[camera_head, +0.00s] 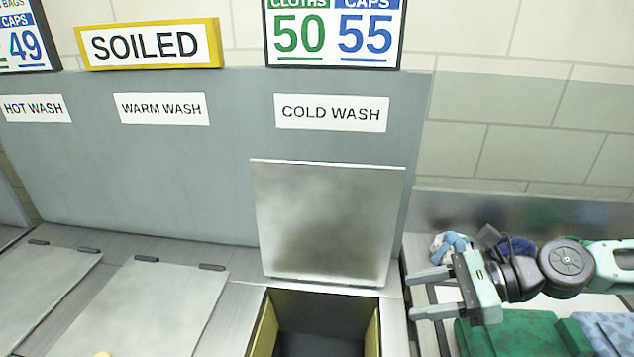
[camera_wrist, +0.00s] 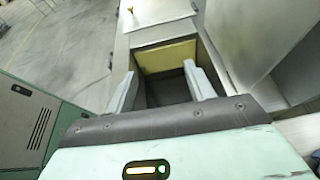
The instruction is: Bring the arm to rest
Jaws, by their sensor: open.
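My gripper (camera_head: 432,294) is at the right in the head view, level above the counter, its two fingers spread and pointing left. Nothing is between the fingers. In the wrist view the two fingers of my gripper (camera_wrist: 165,85) stand apart, with the open cold wash bin behind them. My arm reaches in from the right edge of the head view.
The cold wash bin (camera_head: 264,336) is open, its lid (camera_head: 325,225) raised against the panel. Two closed lids (camera_head: 155,305) lie to the left. Green folded cloth (camera_head: 520,335), blue patterned cloth (camera_head: 605,330) and a crumpled blue-white cloth (camera_head: 450,245) lie at right, near my gripper.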

